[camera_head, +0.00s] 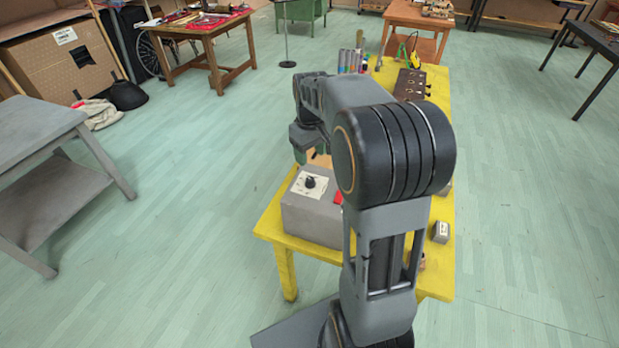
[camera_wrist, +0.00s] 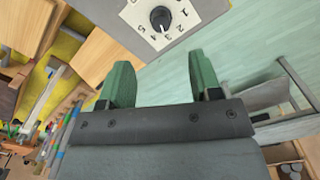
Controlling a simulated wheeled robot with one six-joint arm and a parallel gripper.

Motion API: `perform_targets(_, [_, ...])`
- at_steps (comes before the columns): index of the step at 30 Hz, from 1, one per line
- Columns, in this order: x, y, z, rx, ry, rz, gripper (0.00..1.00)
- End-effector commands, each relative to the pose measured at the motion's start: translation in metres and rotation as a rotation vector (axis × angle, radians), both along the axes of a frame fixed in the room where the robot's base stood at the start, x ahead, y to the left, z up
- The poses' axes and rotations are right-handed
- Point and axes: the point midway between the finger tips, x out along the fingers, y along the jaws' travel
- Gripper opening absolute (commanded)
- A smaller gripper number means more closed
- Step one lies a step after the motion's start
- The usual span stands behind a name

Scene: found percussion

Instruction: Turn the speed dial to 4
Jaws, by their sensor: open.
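The speed dial is a round black knob (camera_head: 310,182) on a white numbered plate (camera_head: 300,190). The plate is on top of a grey box (camera_head: 308,217) at the near left of the yellow table. In the wrist view the knob (camera_wrist: 160,18) is near the top edge, with numbers 1 to 5 around its lower side. A pale mark on the knob seems to face down near 3, but it is small. My gripper (camera_wrist: 160,59) has its two green fingers spread and nothing between them. In the picture the knob lies beyond the fingertips, apart from them. In the head view my gripper (camera_head: 318,157) is above the box's far side.
A grey table (camera_head: 30,128) stands apart at left. Open floor lies between.

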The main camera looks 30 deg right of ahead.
Motion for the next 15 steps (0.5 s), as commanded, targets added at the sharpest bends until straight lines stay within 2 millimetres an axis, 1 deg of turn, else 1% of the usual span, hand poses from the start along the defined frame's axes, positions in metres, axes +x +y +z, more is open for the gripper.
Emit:
perform_targets(1, [-0.001, 0.001, -0.011, 0.001, 0.005, 0.001, 0.58])
perform_targets(6, [-0.001, 0.001, -0.044, 0.001, 0.004, 0.001, 0.58])
perform_targets(12, [-0.001, 0.001, -0.074, 0.001, 0.003, 0.001, 0.58])
perform_targets(15, [0.0, 0.001, -0.084, 0.001, 0.002, 0.001, 0.58])
